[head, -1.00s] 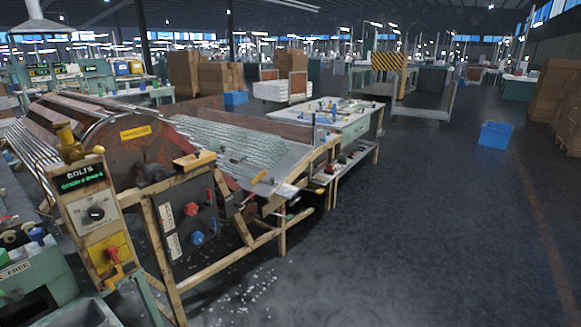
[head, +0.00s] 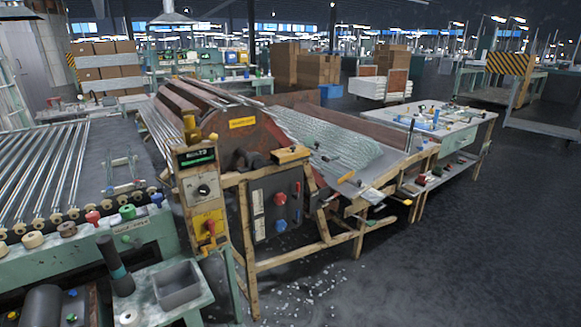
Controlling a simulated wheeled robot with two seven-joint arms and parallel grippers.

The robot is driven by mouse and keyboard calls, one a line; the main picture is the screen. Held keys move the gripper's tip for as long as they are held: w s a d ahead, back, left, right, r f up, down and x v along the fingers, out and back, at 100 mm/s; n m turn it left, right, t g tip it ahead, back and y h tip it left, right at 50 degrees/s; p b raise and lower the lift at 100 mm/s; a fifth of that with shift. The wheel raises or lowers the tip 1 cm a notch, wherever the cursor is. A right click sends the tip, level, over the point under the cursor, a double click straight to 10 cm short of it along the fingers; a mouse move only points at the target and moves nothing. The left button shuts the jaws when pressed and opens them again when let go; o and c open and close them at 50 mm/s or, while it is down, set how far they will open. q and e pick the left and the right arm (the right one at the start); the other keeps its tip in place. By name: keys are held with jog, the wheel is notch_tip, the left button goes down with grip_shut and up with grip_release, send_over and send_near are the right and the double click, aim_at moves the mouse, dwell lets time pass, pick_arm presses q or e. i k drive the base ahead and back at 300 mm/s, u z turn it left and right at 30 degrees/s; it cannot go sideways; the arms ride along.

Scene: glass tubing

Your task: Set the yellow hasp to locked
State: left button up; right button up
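I cannot tell for sure which part is the yellow hasp. A yellow plate with a red handle (head: 208,228) is on the front control post, below a dial and a green-lit display (head: 195,156). A yellow-topped block (head: 290,153) sits at the top of the dark panel (head: 277,205) on the wooden-framed machine. A small yellow-orange bar (head: 346,177) lies further right on the machine's sloping bed. Whether any of these is locked is too small to tell. Neither of my grippers shows in the head view.
A green bench (head: 60,262) with glass rods and several knobs stands at the left. A grey bin (head: 177,285) is at the front. White fragments lie on the floor by the machine. A white-topped table (head: 450,122) stands behind right. The floor (head: 470,260) at right is open.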

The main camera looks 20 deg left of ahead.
aim_at(203, 249)
jog(key=u, duration=1.25)
